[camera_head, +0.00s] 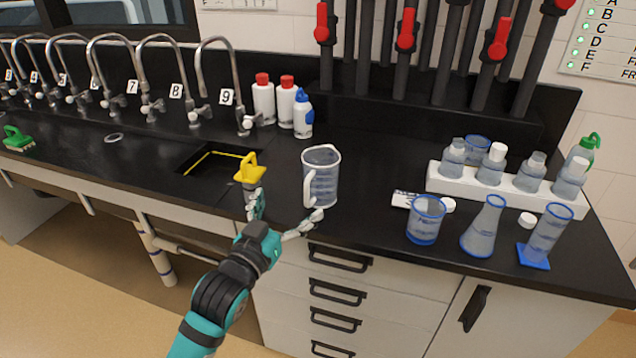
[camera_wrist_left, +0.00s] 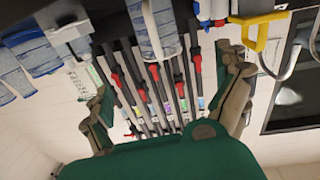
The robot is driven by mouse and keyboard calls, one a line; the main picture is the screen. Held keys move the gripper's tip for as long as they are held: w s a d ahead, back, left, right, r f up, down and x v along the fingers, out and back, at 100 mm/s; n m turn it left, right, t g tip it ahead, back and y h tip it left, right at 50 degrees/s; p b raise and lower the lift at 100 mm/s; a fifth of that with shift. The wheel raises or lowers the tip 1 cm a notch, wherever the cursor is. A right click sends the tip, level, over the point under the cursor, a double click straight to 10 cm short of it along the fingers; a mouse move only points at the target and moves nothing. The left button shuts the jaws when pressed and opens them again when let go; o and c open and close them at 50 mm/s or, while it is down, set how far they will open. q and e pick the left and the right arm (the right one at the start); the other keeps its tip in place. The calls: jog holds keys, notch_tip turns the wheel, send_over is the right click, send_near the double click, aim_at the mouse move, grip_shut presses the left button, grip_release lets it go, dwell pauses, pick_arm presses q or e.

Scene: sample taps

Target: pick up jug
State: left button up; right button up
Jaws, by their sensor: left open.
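The jug (camera_head: 322,178) is clear with markings and stands upright on the black bench near its front edge. My left gripper (camera_head: 287,211) is open and empty, at the bench's front edge just before and left of the jug. Its fingers are spread, and one fingertip appears close to the jug's base; I cannot tell if it touches. In the left wrist view the jug (camera_wrist_left: 157,28) shows at the top, between and beyond the spread fingers. My right gripper is not in view.
A yellow-handled item (camera_head: 250,168) stands left of the jug, beside the sink (camera_head: 205,168). Bottles (camera_head: 285,102) stand behind. A blue-rimmed beaker (camera_head: 426,220), a flask (camera_head: 485,228), a cylinder (camera_head: 546,236) and a white bottle rack (camera_head: 505,190) are to the right.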

aim_at(305, 185)
pick_arm(q)
jog(key=x, duration=0.9)
jog(key=shift+p, duration=0.4)
jog(key=shift+x, duration=0.85)
jog(key=shift+p+x, duration=0.45)
jog(key=shift+x, duration=1.85)
jog(key=shift+s+d, duration=0.1)
jog(key=shift+d, duration=0.05)
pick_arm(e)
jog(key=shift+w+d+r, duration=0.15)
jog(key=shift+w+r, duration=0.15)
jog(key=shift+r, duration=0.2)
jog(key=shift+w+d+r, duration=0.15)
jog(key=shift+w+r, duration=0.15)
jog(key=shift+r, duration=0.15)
pick_arm(q)
jog(key=shift+c, duration=0.4)
jog(key=shift+f, duration=0.1)
jog(key=c, duration=0.9)
jog(key=shift+c, duration=0.9)
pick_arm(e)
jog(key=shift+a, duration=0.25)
